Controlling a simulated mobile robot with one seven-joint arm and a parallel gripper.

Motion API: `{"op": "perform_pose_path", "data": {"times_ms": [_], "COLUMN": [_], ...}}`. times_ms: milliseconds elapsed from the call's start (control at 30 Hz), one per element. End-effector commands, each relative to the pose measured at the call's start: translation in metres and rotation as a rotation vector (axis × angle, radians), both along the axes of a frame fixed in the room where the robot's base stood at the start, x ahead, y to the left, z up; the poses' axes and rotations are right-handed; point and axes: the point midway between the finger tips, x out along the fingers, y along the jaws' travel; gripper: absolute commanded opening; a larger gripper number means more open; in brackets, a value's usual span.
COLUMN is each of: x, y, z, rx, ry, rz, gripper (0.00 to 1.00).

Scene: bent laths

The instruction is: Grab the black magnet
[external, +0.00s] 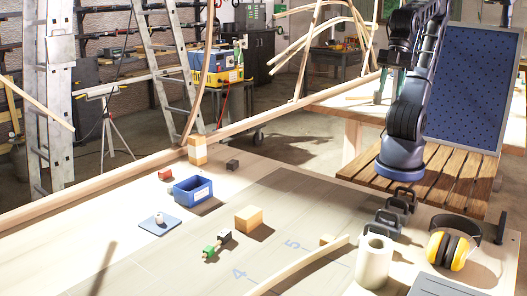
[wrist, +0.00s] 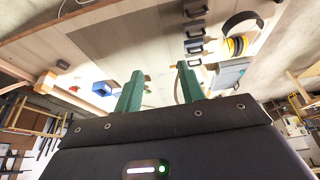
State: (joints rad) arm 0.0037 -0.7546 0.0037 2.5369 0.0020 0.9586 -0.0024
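Two small dark blocks could be the black magnet, and I cannot tell which it is. One black block (external: 224,237) lies on the workbench (external: 120,262), next to a small green block (external: 208,252). The other dark block (external: 232,165) stands farther back, right of a blue bin (external: 192,190). My gripper (wrist: 158,82) shows in the wrist view with its two green fingers apart and nothing between them. In the external view my arm is raised at the right, well away from both dark blocks.
A wooden block (external: 248,218) stands near the black block. A red block (external: 165,175) and a blue plate (external: 159,222) lie near the bin. A white roll (external: 373,262), black clamps (external: 386,222) and yellow earmuffs (external: 448,250) crowd the right side. A long lath (external: 300,266) crosses the front.

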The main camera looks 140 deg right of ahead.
Motion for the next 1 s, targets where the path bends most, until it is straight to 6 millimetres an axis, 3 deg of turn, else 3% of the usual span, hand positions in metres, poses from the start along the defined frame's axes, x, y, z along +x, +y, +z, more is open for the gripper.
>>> {"op": "perform_pose_path", "data": {"times_ms": [33,133,167,433,567,767,1000], "x": [0.000,0.000,0.000,0.001,0.012,0.052,0.101], "y": [0.000,0.000,0.000,-0.001,-0.009,-0.044,-0.099], "z": [0.000,0.000,0.000,0.000,0.000,-0.004,-0.017], "rx": [0.000,0.000,0.000,-0.003,-0.040,-0.180,-0.352], "ry": [0.000,0.000,0.000,0.000,0.008,0.046,0.122], "rz": [0.000,0.000,0.000,0.003,0.035,0.174,0.389], "gripper": [0.45,0.65,0.66,0.66,0.66,0.66,0.66]}}
